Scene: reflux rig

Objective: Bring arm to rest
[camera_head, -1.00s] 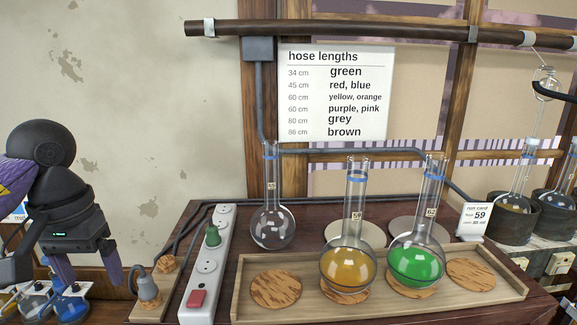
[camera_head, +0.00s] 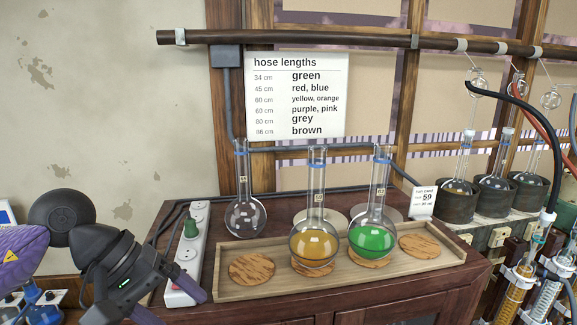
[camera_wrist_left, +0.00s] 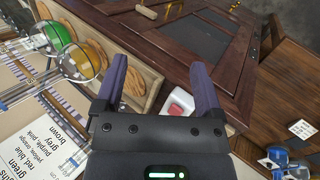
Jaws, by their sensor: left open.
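My left gripper (camera_head: 168,302) is at the lower left in the head view, in front of the white power strip (camera_head: 188,258). In the left wrist view its two purple fingers (camera_wrist_left: 162,88) are spread apart with nothing between them. The strip's red switch (camera_wrist_left: 180,101) shows just beyond the gap between the fingers, and the gripper hides part of the strip's lower end in the head view. My right gripper is in neither view.
A wooden tray (camera_head: 233,292) with cork mats holds a yellow flask (camera_head: 314,243) and a green flask (camera_head: 371,238). An empty flask (camera_head: 245,215) stands behind it. More flasks sit in dark heaters (camera_head: 457,207) at the right. Glassware with blue liquid (camera_head: 50,297) stands at far left.

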